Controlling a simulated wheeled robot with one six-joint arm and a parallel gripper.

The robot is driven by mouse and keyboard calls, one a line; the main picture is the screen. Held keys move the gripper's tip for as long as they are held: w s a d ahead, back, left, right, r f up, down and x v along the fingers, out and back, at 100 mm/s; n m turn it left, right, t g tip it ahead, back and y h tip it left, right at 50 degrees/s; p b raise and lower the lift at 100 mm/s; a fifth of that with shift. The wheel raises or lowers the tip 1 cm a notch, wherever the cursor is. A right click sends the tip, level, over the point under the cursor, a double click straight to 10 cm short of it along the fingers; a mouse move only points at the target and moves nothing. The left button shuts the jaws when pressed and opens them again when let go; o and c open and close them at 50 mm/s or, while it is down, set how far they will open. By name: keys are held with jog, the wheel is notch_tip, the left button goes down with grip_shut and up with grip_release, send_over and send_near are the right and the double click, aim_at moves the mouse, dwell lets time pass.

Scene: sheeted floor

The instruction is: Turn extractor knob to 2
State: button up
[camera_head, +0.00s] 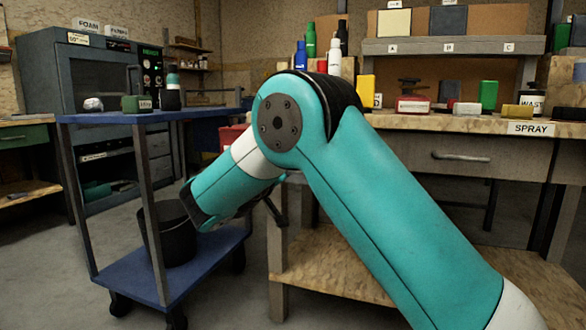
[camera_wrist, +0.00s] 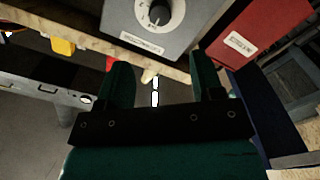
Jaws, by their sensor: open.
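In the wrist view, a grey box (camera_wrist: 178,38) carries a dark round knob (camera_wrist: 158,15) on a white marked dial, near the top edge. The label below the dial is too blurred to read, and the pointer setting cannot be made out. My gripper (camera_wrist: 160,62) is open and empty, its two green fingers spread apart below the box in the picture. The knob is apart from both fingers. In the head view, my teal arm crosses the middle, and I cannot make out the grey box or its knob there.
In the head view, a workbench (camera_head: 452,122) with bottles and blocks stands right. A blue cart (camera_head: 100,118) stands left, a dark bin (camera_head: 172,234) on its lower shelf. A red box (camera_wrist: 262,35) sits right of the grey box in the wrist view.

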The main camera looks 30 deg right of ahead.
jog(key=b+x, duration=0.2)
jog(key=x, duration=0.9)
jog(key=shift+w+d, duration=0.25)
jog(key=shift+d, duration=0.05)
jog(key=c, duration=0.9)
jog(key=shift+c, duration=0.2)
jog(key=shift+f+m+b, duration=0.1)
jog(key=shift+m+b, duration=0.3)
jog(key=shift+b, duration=0.15)
jog(key=shift+m+b, duration=5.55)
jog(key=shift+m, duration=1.85)
